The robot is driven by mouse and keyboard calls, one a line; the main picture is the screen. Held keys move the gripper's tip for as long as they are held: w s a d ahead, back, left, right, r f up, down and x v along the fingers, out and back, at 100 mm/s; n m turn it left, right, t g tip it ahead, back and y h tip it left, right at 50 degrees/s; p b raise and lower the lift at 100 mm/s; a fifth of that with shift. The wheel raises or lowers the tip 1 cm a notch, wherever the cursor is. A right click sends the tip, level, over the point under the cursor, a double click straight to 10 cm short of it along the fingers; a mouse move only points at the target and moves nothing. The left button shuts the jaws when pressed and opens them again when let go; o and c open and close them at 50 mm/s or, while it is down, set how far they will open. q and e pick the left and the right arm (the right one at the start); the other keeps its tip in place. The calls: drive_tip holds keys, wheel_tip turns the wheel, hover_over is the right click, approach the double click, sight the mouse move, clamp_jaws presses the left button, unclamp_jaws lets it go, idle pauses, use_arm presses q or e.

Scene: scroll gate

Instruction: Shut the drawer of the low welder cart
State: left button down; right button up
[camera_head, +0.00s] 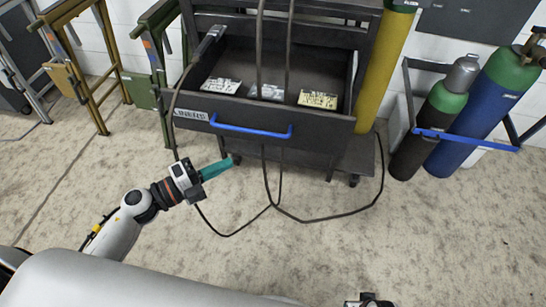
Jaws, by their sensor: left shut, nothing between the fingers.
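The dark low welder cart (365,155) stands against the wall at the top middle. Its drawer (185,128) is pulled out toward me, with a blue bar handle (250,129) across the front. Small white and yellowish packs (317,100) lie inside. My left gripper (228,162), with teal fingers, is shut and empty. In the picture it is just below the drawer front, left of the handle's middle, and apart from it. Of my right gripper, only a small dark and white part (370,301) shows at the bottom edge; its fingers are hidden.
A dark cable (267,190) hangs from the cart and loops on the floor near my left gripper. A yellow cylinder (382,75) stands at the cart's right side. Gas cylinders (480,110) in a blue-barred rack stand further right. Folding frames (85,70) stand left.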

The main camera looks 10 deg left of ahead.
use_arm(q)
approach(275, 129)
drive_tip(key=shift+x, duration=3.05)
use_arm(e)
drive_tip(key=shift+w+r, duration=0.15)
use_arm(q)
drive_tip(key=shift+s+d, duration=0.1)
